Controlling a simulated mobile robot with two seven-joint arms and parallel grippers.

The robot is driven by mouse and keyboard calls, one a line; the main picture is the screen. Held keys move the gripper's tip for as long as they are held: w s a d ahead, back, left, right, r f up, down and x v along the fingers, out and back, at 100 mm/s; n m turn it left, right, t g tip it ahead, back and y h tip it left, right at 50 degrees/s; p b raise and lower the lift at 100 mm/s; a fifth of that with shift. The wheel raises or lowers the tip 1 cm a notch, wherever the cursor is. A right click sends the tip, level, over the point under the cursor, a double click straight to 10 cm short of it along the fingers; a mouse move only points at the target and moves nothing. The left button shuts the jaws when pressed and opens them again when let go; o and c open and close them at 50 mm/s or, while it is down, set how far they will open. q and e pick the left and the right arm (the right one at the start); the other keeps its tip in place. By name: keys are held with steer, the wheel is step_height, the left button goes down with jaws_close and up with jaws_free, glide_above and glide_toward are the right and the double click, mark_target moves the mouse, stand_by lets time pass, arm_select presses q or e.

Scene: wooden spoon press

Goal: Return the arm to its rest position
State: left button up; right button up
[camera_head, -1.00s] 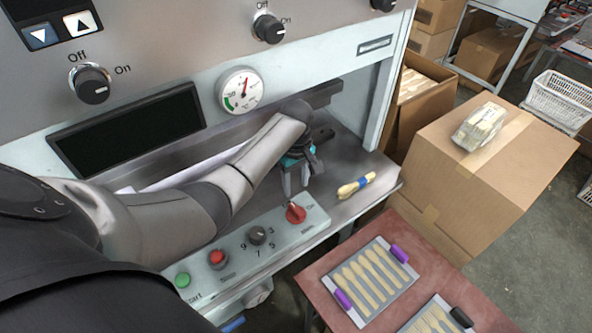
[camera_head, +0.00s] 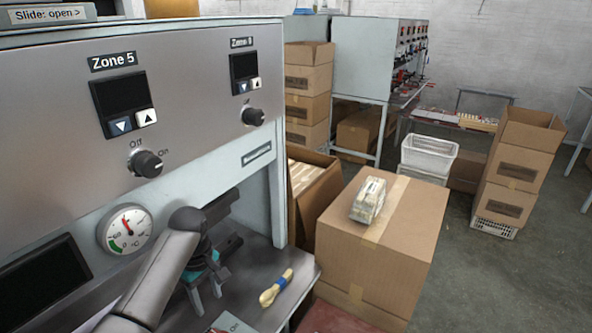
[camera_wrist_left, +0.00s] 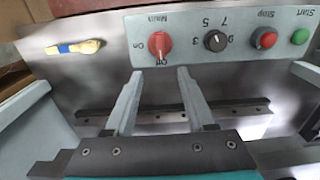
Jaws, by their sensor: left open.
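My left gripper (camera_head: 208,302) is low in the head view, over the press's metal shelf, with its arm coming from the lower left. It is open and empty. The left wrist view shows its two fingers (camera_wrist_left: 160,76) apart, with the red main switch (camera_wrist_left: 158,46) just beyond the tips. The switch sits on the press's control panel (camera_wrist_left: 191,14); I see no clear contact. My right gripper is not in view.
A spoon bundle with a blue band (camera_head: 276,287) lies on the shelf right of the gripper; it also shows in the left wrist view (camera_wrist_left: 75,47). The press front (camera_head: 60,110) rises behind the arm. A large carton (camera_head: 370,260) with a wrapped pack (camera_head: 368,200) stands at right.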

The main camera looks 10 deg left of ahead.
arm_select(q)
steer(key=s+d+f+m+t, duration=0.1)
steer(key=s+d+f+m, duration=0.1)
steer(key=s+d+m, duration=0.3)
steer(key=s+d+f+m+t, duration=0.1)
steer(key=s+d+f+m, duration=0.2)
steer(key=s, duration=0.4)
steer(key=s+d+r+m+t, duration=0.1)
steer(key=s+d+r+m, duration=0.1)
steer(key=s+r+m, duration=0.3)
steer(key=s+d+r+m+t, duration=0.1)
steer(key=s+d+m, duration=0.15)
steer(key=s, duration=0.45)
step_height(320, 180, down, 35)
steer(key=s+g+b, duration=0.2)
steer(key=b, duration=1.1)
steer(key=s+a+f+b, duration=0.1)
steer(key=s+f+b, duration=0.2)
steer(key=s+f, duration=0.2)
steer(key=s+a+f+b, duration=0.1)
steer(key=s+f+b, duration=0.3)
steer(key=f, duration=0.7)
steer(key=s+a+f+g+b, duration=0.1)
steer(key=s+f+b, duration=0.2)
steer(key=s+f, duration=0.3)
step_height(320, 180, down, 2)
steer(key=shift+s+a+f+b, duration=0.15)
steer(key=shift+a+f+b, duration=0.1)
steer(key=shift+a+b, duration=0.05)
